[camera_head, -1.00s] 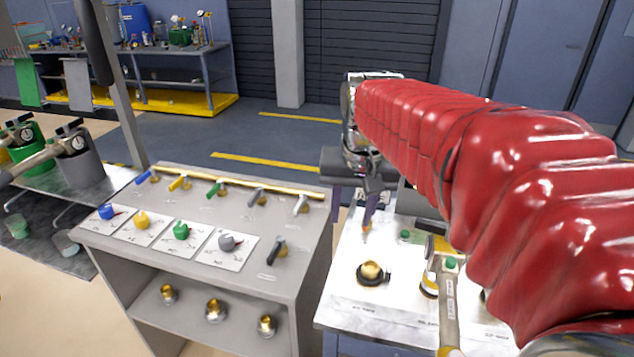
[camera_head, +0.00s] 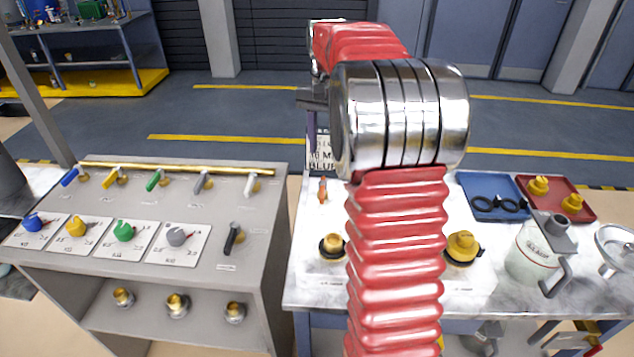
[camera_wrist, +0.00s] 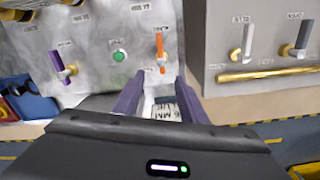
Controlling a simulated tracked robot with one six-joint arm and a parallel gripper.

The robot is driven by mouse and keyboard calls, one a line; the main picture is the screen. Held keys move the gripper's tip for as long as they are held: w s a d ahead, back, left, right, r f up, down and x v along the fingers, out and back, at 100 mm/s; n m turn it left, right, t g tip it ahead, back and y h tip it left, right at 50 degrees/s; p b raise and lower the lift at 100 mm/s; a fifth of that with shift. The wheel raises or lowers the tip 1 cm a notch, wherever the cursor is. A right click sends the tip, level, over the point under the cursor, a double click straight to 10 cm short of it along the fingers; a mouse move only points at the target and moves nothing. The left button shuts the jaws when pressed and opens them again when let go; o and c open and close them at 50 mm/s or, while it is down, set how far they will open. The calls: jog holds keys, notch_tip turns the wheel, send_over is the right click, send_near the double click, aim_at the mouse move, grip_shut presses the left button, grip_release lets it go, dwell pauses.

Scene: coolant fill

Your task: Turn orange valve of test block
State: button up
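The orange valve (camera_head: 323,188) stands at the back left of the white marbled worktop (camera_head: 310,285). In the wrist view the orange valve handle (camera_wrist: 160,46) points along the picture's vertical, just beyond my fingertips and roughly between them. My gripper (camera_head: 312,148) is behind and above the orange valve in the head view, partly hidden by my arm.
A grey panel (camera_head: 185,185) with several coloured valves stands to the left, across a narrow gap. On the worktop's right are a blue tray (camera_head: 480,184), a red tray (camera_head: 580,210) and a coolant jug (camera_head: 530,258).

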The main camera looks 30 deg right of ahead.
aim_at(323, 182)
jog(key=shift+a, duration=0.1)
jog(key=shift+f, duration=0.1)
notch_tip(323, 182, down, 14)
jog(key=shift+r, duration=0.2)
dwell(0.7)
